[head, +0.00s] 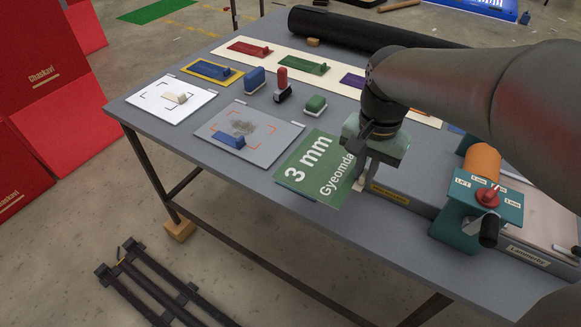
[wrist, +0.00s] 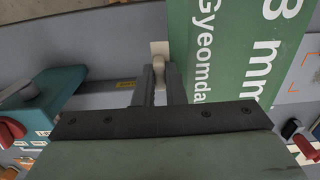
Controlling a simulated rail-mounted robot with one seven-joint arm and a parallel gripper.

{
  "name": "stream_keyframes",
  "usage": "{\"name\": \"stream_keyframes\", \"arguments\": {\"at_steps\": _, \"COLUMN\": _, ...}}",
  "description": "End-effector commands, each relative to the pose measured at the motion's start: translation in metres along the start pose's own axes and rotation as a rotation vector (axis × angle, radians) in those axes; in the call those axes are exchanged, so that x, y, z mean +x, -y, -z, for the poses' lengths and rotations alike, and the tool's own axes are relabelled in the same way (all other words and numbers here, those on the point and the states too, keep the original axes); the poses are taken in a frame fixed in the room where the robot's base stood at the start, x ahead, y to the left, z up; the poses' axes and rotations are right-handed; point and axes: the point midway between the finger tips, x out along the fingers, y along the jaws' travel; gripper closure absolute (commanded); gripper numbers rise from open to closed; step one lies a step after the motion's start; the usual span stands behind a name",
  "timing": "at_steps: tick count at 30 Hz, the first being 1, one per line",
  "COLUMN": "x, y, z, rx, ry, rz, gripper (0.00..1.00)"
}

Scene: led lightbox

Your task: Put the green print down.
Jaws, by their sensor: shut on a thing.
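The green print (head: 308,170) is a flat green sheet with white lettering reading "3 mm" and "Gyeomda". In the head view it is at the middle of the table, left of my gripper (head: 362,180). It fills the upper right of the wrist view (wrist: 235,50). My gripper (wrist: 160,68) is shut on a small pale tab (wrist: 160,50) at the print's edge. The rest of the print reaches out to one side of the fingers. It looks level; I cannot tell whether it touches the tabletop.
A grey board (head: 270,148) with a blue block lies left of the print, and a white board (head: 160,112) beyond it. Small blue, red and green blocks stand behind. A teal machine (head: 450,222) with an orange roller (head: 482,160) stands right. The table's front edge is close.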

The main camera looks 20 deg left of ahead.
Motion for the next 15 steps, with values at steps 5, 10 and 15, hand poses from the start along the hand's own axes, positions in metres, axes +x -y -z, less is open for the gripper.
{"name": "stream_keyframes", "arguments": {"at_steps": 5, "x": 0.013, "y": 0.017, "z": 0.025, "rx": -0.003, "ry": 0.005, "rz": -0.003, "gripper": 1.0}}
{"name": "stream_keyframes", "arguments": {"at_steps": 10, "x": 0.032, "y": 0.041, "z": 0.06, "rx": -0.002, "ry": 0.005, "rz": -0.003, "gripper": 1.0}}
{"name": "stream_keyframes", "arguments": {"at_steps": 15, "x": 0.061, "y": 0.06, "z": 0.087, "rx": -0.002, "ry": 0.005, "rz": -0.004, "gripper": 1.0}}
